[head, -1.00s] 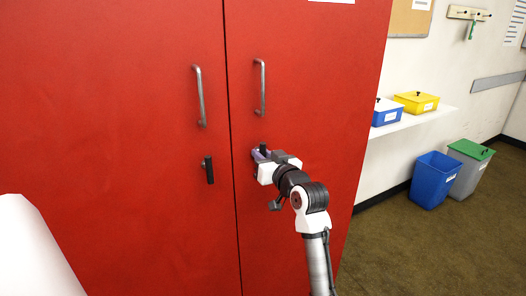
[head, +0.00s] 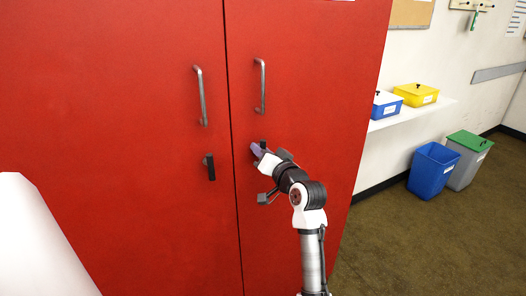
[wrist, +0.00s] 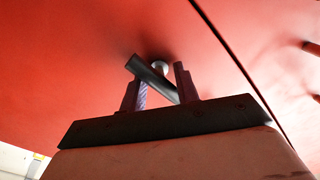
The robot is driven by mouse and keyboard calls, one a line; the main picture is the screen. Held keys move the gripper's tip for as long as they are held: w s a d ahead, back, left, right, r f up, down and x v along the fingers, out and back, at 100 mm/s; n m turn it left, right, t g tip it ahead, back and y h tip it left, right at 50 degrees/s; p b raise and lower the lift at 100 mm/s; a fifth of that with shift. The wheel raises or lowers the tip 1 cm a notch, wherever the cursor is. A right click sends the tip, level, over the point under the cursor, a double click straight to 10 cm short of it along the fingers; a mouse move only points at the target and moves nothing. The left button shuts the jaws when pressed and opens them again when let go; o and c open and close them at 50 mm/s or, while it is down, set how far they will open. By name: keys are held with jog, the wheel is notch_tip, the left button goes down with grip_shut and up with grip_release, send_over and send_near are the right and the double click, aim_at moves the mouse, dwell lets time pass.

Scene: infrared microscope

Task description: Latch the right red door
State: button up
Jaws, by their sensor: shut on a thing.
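The right red door (head: 310,80) stands flush beside the left red door (head: 110,90), with a thin seam between them. Its small black latch handle (head: 263,143) sits below the metal pull bar, mostly hidden by my gripper (head: 257,151) in the head view. In the wrist view the dark latch handle (wrist: 152,77) lies slanted between the two purple fingers of my gripper (wrist: 160,88), its round pivot just behind. My gripper is shut on this handle and rolled to a tilt against the door.
The left door has its own black latch handle (head: 209,166), hanging near upright. Metal pull bars (head: 260,86) stand out above both latches. On the right are a shelf with blue and yellow boxes (head: 416,95), a blue bin (head: 432,171) and open floor.

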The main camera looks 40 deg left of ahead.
jog(key=shift+s+f, duration=0.1)
jog(key=o, duration=0.9)
jog(key=shift+c, duration=0.2)
jog(key=b+v, duration=0.4)
jog(key=v, duration=0.9)
jog(key=shift+d, duration=0.35)
jog(key=shift+s+a+b, duration=0.1)
jog(key=shift+s+b, duration=0.05)
jog(key=shift+b, duration=0.15)
